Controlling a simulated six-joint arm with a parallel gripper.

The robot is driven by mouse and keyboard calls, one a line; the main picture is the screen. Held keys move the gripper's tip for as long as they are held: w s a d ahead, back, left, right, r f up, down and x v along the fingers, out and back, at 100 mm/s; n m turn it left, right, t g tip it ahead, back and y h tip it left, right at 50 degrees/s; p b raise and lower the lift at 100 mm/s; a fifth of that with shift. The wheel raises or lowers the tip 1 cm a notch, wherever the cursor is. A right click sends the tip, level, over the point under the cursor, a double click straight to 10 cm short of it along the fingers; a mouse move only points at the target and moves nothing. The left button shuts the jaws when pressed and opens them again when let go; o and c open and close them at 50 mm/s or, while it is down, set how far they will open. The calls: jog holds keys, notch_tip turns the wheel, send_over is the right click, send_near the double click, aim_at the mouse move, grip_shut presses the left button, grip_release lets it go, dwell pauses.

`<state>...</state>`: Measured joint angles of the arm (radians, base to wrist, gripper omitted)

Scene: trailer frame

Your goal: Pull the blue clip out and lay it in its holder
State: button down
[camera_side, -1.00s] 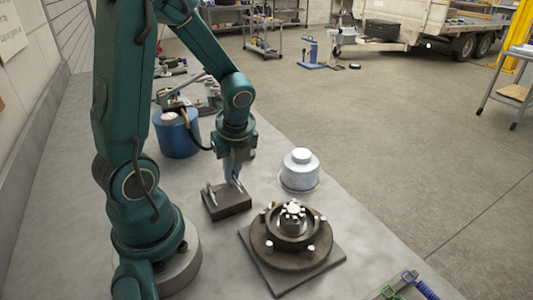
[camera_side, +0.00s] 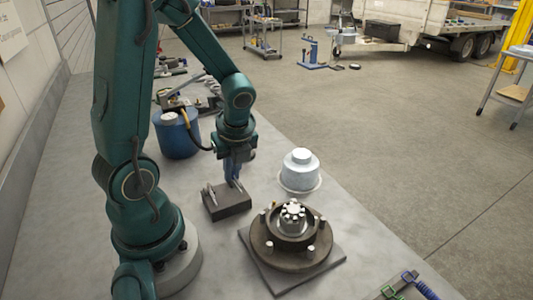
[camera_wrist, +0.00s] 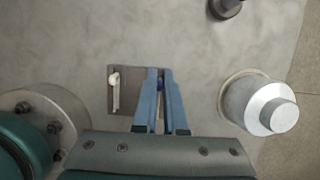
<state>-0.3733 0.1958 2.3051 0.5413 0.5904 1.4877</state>
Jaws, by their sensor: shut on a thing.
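My gripper (camera_side: 234,184) points down over the right part of a dark rectangular block (camera_side: 225,207) on the table. In the wrist view, the gripper's light-blue fingers (camera_wrist: 161,73) are close together over the block's right side. A small dark-blue piece (camera_wrist: 160,86) shows in the narrow gap between them; it looks like the blue clip, mostly hidden by the fingers. A pale metal pin (camera_wrist: 115,92) lies on the block's left part, apart from the fingers. I cannot tell whether the blue piece touches the block.
A round hub with studs (camera_side: 291,240) sits on a square plate to the right of the block. A silver capped cylinder (camera_side: 300,171) stands behind the hub, and a blue canister (camera_side: 176,136) behind the block. Green and blue coiled items (camera_side: 410,283) lie at the lower right.

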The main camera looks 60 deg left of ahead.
jog(key=shift+s+f, duration=0.15)
jog(key=shift+f, duration=1.05)
jog(key=c, duration=0.9)
grip_release()
jog(key=c, duration=0.3)
jog(key=shift+o, duration=0.6)
jog(key=shift+a+r, duration=0.1)
jog(key=shift+r, duration=0.85)
jog(key=shift+o, duration=0.9)
jog(key=shift+r, duration=2.65)
